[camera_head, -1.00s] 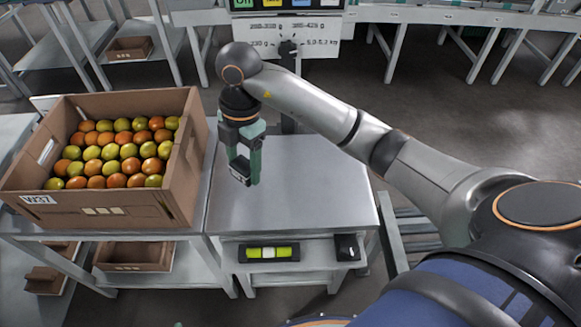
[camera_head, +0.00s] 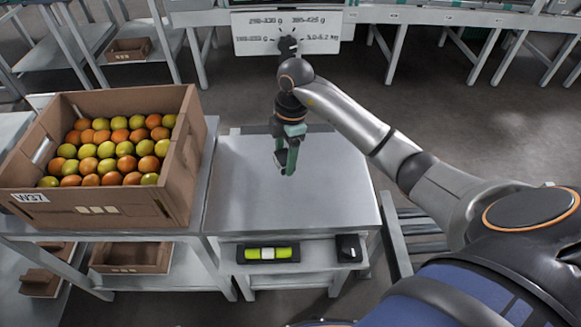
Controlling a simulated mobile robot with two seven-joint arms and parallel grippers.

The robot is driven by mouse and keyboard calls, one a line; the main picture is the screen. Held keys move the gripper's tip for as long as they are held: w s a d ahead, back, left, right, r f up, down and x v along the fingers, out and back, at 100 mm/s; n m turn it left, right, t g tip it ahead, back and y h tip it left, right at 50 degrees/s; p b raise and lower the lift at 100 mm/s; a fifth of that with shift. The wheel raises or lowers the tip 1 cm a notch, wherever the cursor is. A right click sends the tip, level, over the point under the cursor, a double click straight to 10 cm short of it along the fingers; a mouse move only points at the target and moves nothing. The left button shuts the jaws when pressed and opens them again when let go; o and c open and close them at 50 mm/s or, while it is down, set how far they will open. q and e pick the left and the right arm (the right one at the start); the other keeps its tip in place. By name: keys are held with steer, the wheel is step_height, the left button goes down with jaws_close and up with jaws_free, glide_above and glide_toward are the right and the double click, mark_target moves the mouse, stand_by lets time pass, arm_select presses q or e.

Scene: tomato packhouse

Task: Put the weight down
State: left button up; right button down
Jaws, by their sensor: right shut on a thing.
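My right gripper (camera_head: 287,165) hangs fingers-down over the back middle of the steel table top (camera_head: 330,200). Its green fingers are shut on the weight, of which only a small dark part shows between the fingertips. The weight's outline is mostly hidden, and I cannot tell whether it touches the steel. My left gripper is not in view.
A cardboard crate (camera_head: 88,218) labelled W37, full of red and green-yellow tomatoes, stands left of the table top. A spirit level (camera_head: 268,254) and a small black object (camera_head: 348,248) lie on the front shelf. A sign (camera_head: 287,33) stands behind. The front steel is clear.

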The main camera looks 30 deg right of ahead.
steer(key=shift+w+d+f, duration=0.25)
steer(key=shift+d+f, duration=0.5)
steer(key=shift+f, duration=0.1)
steer(key=shift+w+d+f+b, duration=0.15)
steer(key=shift+f+b, duration=0.1)
steer(key=shift+f, duration=0.7)
steer(key=shift+s+d+f+b, duration=0.1)
steer(key=shift+f+b, duration=0.15)
steer(key=shift+f, duration=0.65)
steer(key=shift+f, duration=0.1)
steer(key=shift+c, duration=0.5)
jaws_free()
step_height(320, 180, up, 12)
steer(key=d+p, duration=0.1)
steer(key=p, duration=0.1)
steer(key=shift+d, duration=0.25)
